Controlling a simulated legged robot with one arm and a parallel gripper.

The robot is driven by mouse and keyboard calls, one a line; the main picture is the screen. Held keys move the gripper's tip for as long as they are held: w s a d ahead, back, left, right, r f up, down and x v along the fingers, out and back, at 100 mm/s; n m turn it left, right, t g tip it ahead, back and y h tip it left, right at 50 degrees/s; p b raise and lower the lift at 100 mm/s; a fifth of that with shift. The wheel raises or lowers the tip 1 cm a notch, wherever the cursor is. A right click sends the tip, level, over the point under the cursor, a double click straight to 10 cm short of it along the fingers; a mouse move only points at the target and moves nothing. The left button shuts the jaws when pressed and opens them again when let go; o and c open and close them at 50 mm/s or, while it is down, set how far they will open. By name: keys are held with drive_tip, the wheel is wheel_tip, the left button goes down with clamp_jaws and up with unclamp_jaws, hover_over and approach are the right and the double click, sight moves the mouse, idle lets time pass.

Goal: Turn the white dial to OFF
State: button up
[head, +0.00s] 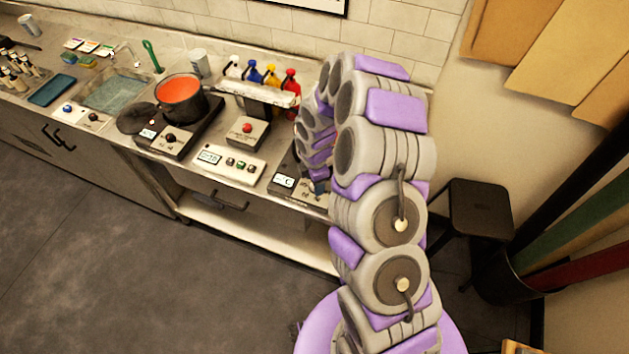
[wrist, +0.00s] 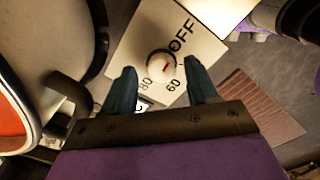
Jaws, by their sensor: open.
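The red mark does not point clearly at any label. My gripper (wrist: 161,72) is open, its two dark blue fingers on either side of the dial, with gaps visible; contact cannot be told. In the head view my gripper (head: 320,186) is mostly behind my arm, over a control panel (head: 284,182) with a small display; the dial is not clear there.
A pot of red liquid (head: 181,97) sits on a burner farther left. Several colored bottles (head: 270,76) stand behind. A dark stool (head: 479,207) is at right.

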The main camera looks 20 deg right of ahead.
wheel_tip(320, 180, up, 17)
drive_tip(key=shift+f, duration=0.15)
idle(0.5)
